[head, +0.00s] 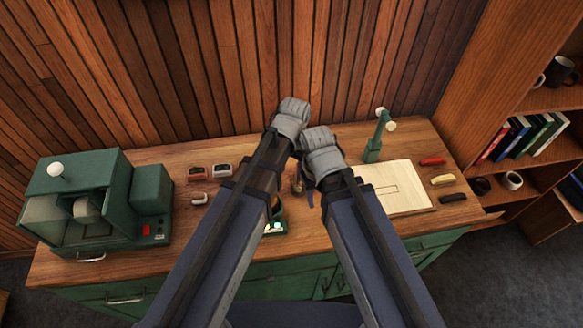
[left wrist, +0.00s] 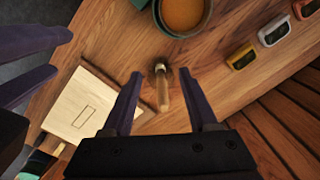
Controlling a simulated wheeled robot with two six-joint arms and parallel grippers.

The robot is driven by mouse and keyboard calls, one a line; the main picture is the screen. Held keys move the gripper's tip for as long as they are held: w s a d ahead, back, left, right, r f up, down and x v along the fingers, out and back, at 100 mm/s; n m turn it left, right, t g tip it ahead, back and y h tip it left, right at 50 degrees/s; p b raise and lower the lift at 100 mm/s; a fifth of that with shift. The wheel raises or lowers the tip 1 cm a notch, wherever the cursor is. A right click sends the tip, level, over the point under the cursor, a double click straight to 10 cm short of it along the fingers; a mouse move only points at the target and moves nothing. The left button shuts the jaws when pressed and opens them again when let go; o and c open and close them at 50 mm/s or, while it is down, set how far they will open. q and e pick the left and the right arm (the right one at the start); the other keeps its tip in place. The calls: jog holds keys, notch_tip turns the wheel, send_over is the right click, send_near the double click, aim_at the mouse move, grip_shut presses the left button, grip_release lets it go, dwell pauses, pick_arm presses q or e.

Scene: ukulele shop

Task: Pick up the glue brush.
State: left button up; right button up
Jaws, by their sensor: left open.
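The glue brush (left wrist: 163,92) has a light wooden handle and shows in the left wrist view, near the glue pot (left wrist: 158,22) with its orange-brown glue. My left gripper (left wrist: 160,76) is open, with one finger on each side of the brush in that view and visible gaps to both. In the head view, part of my left gripper (head: 304,186) shows between my forearms, over the bench. My right gripper (left wrist: 48,58) shows at the left of the left wrist view, its two purple fingers apart and empty. My right arm hides it in the head view.
A pale board (head: 402,190) and a green lamp-like stand (head: 375,148) are on the right of the wooden bench (head: 165,215). Small coloured devices (head: 222,170) lie left of my arms. A green machine (head: 105,205) fills the bench's left end. A slatted wall rises behind.

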pick_arm(q)
jog(key=shift+m, duration=0.6)
jog(key=w, duration=0.1)
jog(key=w+d+r, duration=0.1)
jog(key=w, duration=0.1)
jog(key=w+d, duration=0.1)
jog(key=w, duration=0.1)
jog(key=shift+w+d+r, duration=0.1)
jog(key=shift+r, duration=0.1)
notch_tip(320, 180, down, 2)
jog(key=shift+d+f+b, duration=0.1)
jog(key=shift+b, duration=0.85)
jog(key=f+b, duration=0.5)
jog(key=shift+s, duration=0.4)
pick_arm(e)
notch_tip(320, 180, down, 6)
jog(key=shift+d+r, duration=0.1)
jog(key=shift+r, duration=0.05)
pick_arm(q)
grip_shut()
